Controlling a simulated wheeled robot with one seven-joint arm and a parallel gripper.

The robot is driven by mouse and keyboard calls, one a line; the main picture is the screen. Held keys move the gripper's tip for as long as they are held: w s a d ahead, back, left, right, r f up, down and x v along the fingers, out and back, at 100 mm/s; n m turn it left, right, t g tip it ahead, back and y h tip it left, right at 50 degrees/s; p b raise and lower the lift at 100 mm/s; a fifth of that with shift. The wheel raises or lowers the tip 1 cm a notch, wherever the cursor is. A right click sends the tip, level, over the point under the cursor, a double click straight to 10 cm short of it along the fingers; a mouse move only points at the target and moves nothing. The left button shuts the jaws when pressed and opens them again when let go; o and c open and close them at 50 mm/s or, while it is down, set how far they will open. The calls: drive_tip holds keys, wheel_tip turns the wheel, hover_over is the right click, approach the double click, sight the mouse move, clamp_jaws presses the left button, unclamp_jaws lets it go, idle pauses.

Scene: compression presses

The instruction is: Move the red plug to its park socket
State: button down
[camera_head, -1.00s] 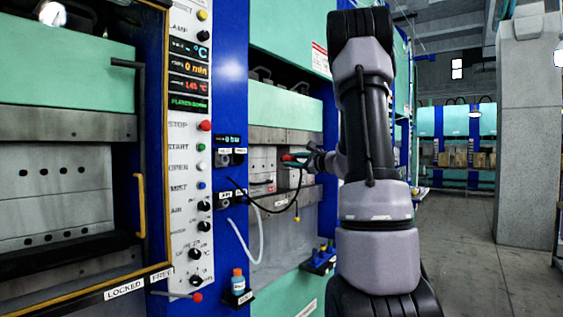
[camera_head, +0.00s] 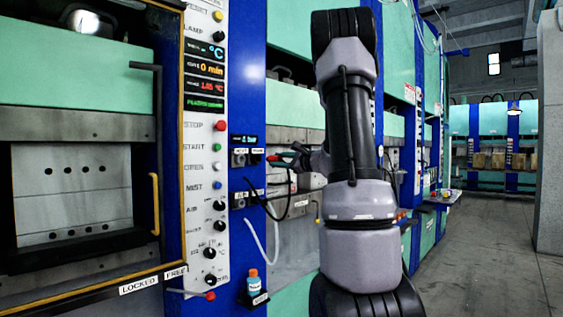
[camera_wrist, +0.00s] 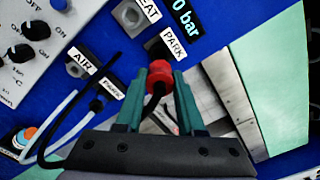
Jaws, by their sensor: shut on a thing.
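The red plug (camera_wrist: 159,76) is gripped between the green fingertips of my gripper (camera_wrist: 161,84), with a black cable hanging from it. In the wrist view it appears just below the upper PARK label (camera_wrist: 174,41) and its dark socket block (camera_wrist: 155,47), left of that label. I cannot tell whether the plug touches the socket. The HEAT socket (camera_wrist: 130,14) sits beside it, up and left. In the head view the plug (camera_head: 275,158) shows small, just right of the upper socket pair (camera_head: 247,157); my arm hides much of my gripper.
Below are the AIR socket (camera_wrist: 76,68) and a second PARK label (camera_wrist: 110,87). A small bottle (camera_head: 252,282) stands on a low shelf. Floor is clear at right (camera_head: 480,260).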

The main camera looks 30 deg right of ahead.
sight(268, 159)
drive_tip(key=shift+x, duration=2.05)
drive_tip(key=shift+x, duration=1.45)
drive_tip(key=shift+c, duration=2.2)
unclamp_jaws()
drive_tip(key=v, duration=1)
drive_tip(key=shift+s, duration=0.4)
drive_tip(key=shift+d, duration=0.15)
